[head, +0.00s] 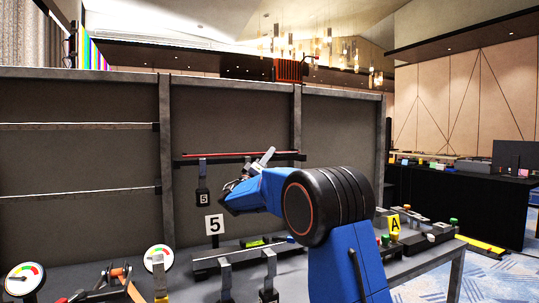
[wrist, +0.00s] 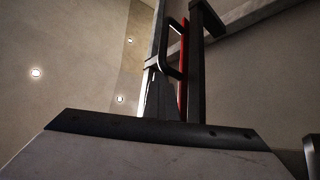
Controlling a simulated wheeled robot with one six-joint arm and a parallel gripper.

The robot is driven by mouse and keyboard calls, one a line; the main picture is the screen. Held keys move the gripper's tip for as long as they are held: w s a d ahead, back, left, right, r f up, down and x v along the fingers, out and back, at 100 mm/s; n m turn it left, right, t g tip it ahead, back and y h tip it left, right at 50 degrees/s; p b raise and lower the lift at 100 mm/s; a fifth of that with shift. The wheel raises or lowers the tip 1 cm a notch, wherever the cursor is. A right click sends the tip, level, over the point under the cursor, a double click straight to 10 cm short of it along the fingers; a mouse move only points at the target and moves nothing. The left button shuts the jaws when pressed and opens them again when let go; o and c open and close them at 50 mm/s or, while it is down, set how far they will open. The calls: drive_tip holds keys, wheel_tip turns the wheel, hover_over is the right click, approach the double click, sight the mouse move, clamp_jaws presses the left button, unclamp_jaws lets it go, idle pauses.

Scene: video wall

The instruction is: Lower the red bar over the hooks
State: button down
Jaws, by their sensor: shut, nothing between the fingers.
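The red bar (head: 222,155) lies level along a dark rail on the grey wall panel; my arm stands in front of the area near its right end. In the wrist view the red bar (wrist: 184,75) shows as a thin strip beside a dark upright piece, with a black loop-shaped handle (wrist: 171,48) next to it. A grey-and-black hanging piece marked 5 (head: 203,196) hangs below the rail. A tilted pale grey piece (head: 265,157) shows by the rail just above my wrist. Individual hooks cannot be told apart.
Grey upright brackets (head: 225,274) and tools crowd the bench in front. A round gauge (head: 158,258) stands to the left. Two empty metal rails (head: 80,126) cross the left panel.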

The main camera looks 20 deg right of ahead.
drive_tip(key=shift+w+d+f, duration=0.1)
drive_tip(key=shift+w+f, duration=0.05)
drive_tip(key=shift+f, duration=0.45)
drive_tip(key=r+v, duration=0.1)
drive_tip(key=v, duration=1.6)
drive_tip(key=shift+s+a, duration=0.25)
drive_tip(key=shift+f, duration=0.1)
